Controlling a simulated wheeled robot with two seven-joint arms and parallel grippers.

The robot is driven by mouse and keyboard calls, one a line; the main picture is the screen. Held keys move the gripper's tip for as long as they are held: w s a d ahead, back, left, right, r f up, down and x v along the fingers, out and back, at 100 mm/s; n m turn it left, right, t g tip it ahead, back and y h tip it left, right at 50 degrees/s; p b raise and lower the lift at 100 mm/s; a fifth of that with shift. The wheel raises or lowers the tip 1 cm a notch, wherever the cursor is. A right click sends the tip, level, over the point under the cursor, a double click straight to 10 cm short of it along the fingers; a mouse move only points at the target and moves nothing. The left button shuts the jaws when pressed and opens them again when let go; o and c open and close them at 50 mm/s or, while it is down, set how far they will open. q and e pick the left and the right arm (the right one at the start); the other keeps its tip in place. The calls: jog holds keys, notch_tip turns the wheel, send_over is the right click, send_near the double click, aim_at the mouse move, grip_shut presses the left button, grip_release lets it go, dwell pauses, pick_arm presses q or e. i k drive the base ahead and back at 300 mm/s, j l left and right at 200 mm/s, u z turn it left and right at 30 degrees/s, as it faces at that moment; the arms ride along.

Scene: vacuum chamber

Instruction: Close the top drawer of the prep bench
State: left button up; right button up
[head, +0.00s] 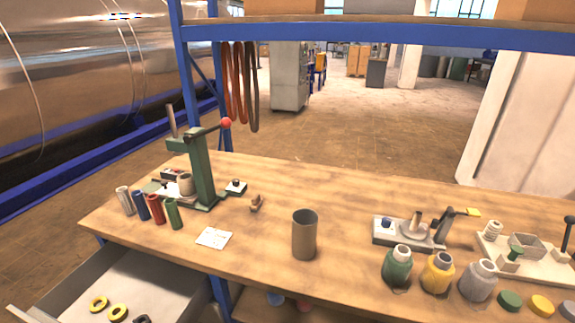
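The top drawer (170,272) of the prep bench is pulled out at the lower left of the head view. Its front panel and handle show only partly at the lower left corner. Two yellow rings (99,304) and a dark part (142,319) lie in it. The wooden bench top (265,245) stands above and behind the drawer. Neither of my grippers shows in this view.
A green press (200,170) stands at the bench's left end, with several coloured cylinders (155,208) before it. A grey cup (304,235) stands mid-bench. Several bottles (437,272) and fixtures (408,232) fill the right. A blue frame (350,32) spans above.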

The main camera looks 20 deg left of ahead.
aim_at(165, 291)
jog(key=u, duration=2.4)
